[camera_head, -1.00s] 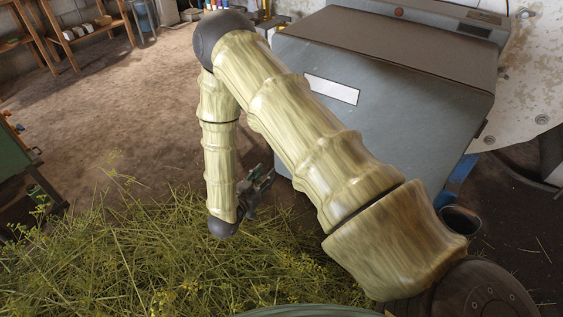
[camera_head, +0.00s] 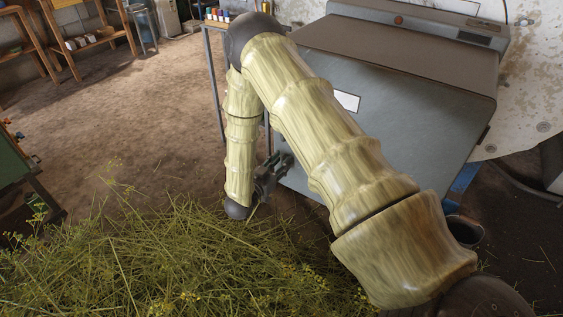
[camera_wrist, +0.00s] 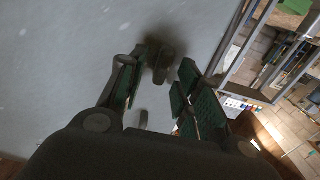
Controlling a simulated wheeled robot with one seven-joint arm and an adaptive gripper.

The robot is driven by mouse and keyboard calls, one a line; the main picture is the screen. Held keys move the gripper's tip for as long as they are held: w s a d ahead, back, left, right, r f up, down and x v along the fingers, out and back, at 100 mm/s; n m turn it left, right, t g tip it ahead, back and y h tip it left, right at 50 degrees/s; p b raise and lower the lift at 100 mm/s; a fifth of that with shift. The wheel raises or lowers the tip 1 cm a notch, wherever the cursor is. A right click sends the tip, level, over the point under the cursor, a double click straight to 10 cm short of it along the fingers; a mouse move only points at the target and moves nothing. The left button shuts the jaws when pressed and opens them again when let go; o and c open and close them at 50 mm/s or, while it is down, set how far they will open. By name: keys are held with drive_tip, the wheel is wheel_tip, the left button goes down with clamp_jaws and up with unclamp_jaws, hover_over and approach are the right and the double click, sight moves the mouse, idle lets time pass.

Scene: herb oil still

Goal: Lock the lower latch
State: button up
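My gripper (camera_head: 272,173) is low at the left edge of the grey cabinet (camera_head: 440,125) in the head view. In the wrist view my gripper (camera_wrist: 158,84) has its two green-padded fingers apart, with nothing held between them. A dark, rounded latch-like piece (camera_wrist: 164,62) stands on the grey cabinet face (camera_wrist: 75,60), just beyond and between the fingertips. I cannot tell whether it touches a finger, whether it is the lower latch, or how it is turned. A small grey piece (camera_wrist: 143,120) shows lower, between the fingers. The latch cannot be made out in the head view.
A heap of cut green herbs (camera_head: 170,265) lies below my arm. A metal-legged stand (camera_head: 214,85) is behind the arm, beside the cabinet. A wooden shelf (camera_head: 95,42) is at the back left. The brown floor between (camera_head: 150,110) is mostly clear.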

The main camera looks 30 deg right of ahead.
drive_tip(key=shift+w+d, duration=0.15)
drive_tip(key=shift+d, duration=0.3)
clamp_jaws()
